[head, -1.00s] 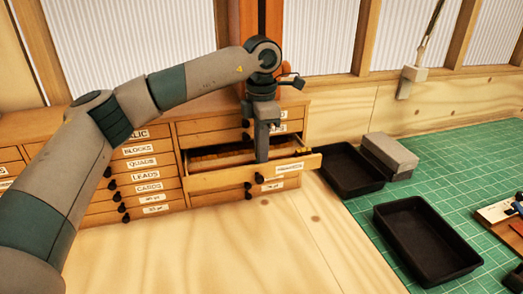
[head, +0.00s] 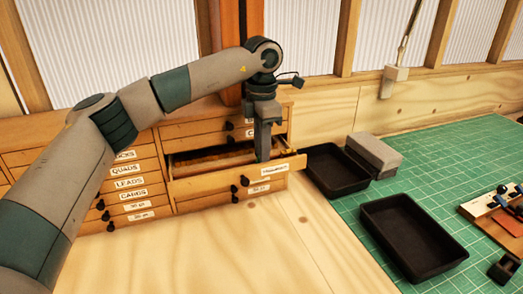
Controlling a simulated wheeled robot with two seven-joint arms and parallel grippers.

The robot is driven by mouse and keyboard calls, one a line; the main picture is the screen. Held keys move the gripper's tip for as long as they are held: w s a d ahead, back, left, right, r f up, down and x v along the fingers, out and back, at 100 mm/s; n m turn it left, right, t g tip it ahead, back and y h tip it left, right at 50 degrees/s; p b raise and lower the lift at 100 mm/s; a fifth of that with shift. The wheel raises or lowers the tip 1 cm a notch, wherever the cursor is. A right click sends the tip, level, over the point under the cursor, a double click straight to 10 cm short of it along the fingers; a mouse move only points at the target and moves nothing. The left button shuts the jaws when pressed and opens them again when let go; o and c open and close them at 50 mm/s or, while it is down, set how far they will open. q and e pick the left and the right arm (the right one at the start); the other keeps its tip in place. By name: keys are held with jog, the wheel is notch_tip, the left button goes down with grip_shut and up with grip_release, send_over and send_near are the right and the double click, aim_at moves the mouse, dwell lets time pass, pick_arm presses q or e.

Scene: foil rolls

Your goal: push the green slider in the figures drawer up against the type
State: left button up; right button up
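The figures drawer (head: 212,187) is pulled out of the wooden type cabinet, with a white label on its front too small to read surely. My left gripper (head: 263,150) points straight down at the right part of the open drawer, its fingertips inside behind the front panel. The fingers appear as one narrow column, so I cannot tell whether they are open or shut. The green slider and the type cannot be made out; the drawer front and gripper hide part of the inside. My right gripper is not in view.
Closed labelled drawers (head: 128,183) fill the cabinet on the left. A black tray (head: 413,268) lies on the green cutting mat (head: 430,160), with another black tray (head: 335,190) and a grey block (head: 374,153) behind it. The wooden bench top in front of the cabinet is clear.

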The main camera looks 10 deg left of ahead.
pick_arm(q)
jog(key=shift+r, duration=0.1)
